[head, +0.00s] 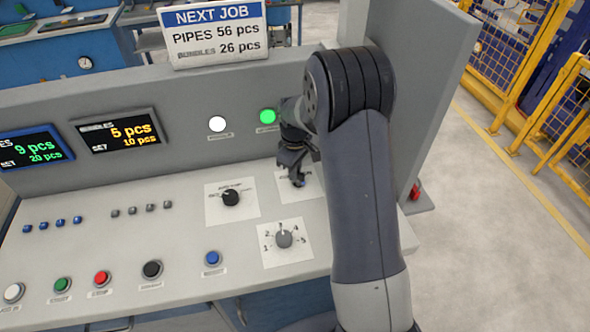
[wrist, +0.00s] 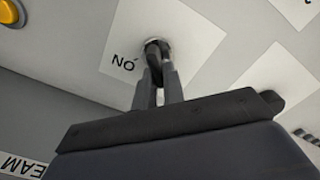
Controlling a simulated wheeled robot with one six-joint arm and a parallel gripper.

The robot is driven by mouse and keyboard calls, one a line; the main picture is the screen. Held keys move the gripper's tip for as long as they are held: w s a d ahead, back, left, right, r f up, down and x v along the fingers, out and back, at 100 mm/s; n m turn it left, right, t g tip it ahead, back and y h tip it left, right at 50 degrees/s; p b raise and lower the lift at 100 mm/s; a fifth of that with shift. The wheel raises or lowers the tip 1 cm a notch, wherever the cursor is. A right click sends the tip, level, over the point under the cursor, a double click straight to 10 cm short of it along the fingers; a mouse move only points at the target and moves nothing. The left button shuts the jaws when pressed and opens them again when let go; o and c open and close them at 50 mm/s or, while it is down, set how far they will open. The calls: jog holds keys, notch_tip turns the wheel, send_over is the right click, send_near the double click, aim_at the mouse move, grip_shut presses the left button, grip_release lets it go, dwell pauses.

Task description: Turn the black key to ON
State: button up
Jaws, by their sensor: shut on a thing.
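The black key (wrist: 153,47) sits in a round metal lock on a white label plate (wrist: 110,50), with the word ON upside down in the wrist view. My gripper (wrist: 159,66) is shut on the key, its two narrow fingers close together at the lock. The fingers hide much of the key, so its exact angle is unclear.
A black selector knob (head: 231,198) and a grey numbered dial (head: 284,239) are close by. Several push buttons, including a blue one (head: 212,258), line the front. A green lamp (head: 267,117) is lit behind, beside a white lamp (head: 217,124). A grey side wall (head: 425,95) stands at the right.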

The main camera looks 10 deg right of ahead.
jog(key=shift+m, duration=0.3)
grip_shut()
jog(key=m, duration=0.1)
jog(key=m+b, duration=0.1)
jog(key=m, duration=0.1)
jog(key=m+b, duration=0.1)
jog(key=shift+w+d, duration=0.2)
jog(key=shift+d, duration=0.05)
jog(key=m, duration=0.2)
jog(key=m+b, duration=0.1)
jog(key=m, duration=0.1)
jog(key=m+b, duration=0.1)
jog(key=m, duration=0.1)
jog(key=shift+d+m, duration=0.3)
jog(key=shift+d, duration=0.05)
jog(key=m, duration=0.6)
jog(key=shift+s+d+m+b, duration=0.15)
jog(key=shift+d+m+b, duration=0.15)
jog(key=shift+b, duration=0.1)
jog(key=o, duration=0.7)
grip_release()
jog(key=shift+c, duration=0.2)
notch_tip(320, 180, up, 11)
jog(key=b, duration=0.1)
